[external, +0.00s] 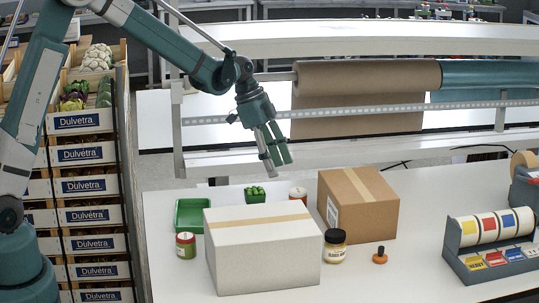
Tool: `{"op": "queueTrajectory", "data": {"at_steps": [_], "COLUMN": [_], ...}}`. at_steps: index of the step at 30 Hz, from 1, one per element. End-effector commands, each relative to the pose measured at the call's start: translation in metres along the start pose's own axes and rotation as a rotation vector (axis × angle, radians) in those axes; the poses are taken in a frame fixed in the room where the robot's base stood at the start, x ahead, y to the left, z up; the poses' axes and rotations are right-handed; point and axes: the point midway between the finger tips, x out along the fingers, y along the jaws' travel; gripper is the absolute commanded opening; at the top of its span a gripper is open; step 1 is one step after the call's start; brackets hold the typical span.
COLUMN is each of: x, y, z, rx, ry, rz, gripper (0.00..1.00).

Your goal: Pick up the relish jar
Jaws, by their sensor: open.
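Three jars stand on the white table, and their labels are too small to read. A small jar with green and red colouring (186,246) stands at the left, beside the white box. A jar with a dark lid and yellowish contents (335,248) stands at the right of the white box. A reddish jar (298,194) is partly hidden behind the boxes. I cannot tell for sure which is the relish jar. My gripper (276,162) is open and empty, in the air above the back of the table, apart from all jars.
A white box (262,260) and a brown box (360,205) stand mid-table. A green tray (190,214) and a green punnet (255,194) lie behind. A label dispenser (490,245) is at right, an orange-brown knob-like item (380,256) before it. The front right is clear.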

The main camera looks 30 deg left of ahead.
Motion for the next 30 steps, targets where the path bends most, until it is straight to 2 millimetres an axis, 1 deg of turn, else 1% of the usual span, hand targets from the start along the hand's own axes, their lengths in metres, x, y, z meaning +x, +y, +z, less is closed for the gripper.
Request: {"op": "queueTrajectory", "data": {"at_steps": [1,3,9,13,24,30], "x": [0.004,0.012,0.028,0.032,0.034,0.046], "y": [-0.003,-0.006,-0.01,-0.011,-0.011,-0.011], "z": [-0.007,-0.012,-0.022,-0.023,-0.023,-0.023], "rx": [0.017,0.042,0.088,0.099,0.099,0.099], "ry": [0.002,0.004,0.008,0.01,0.01,0.01], "rz": [0.01,0.021,0.043,0.049,0.049,0.049], "gripper": [0.51,0.51,0.51,0.51,0.51,0.51]}}
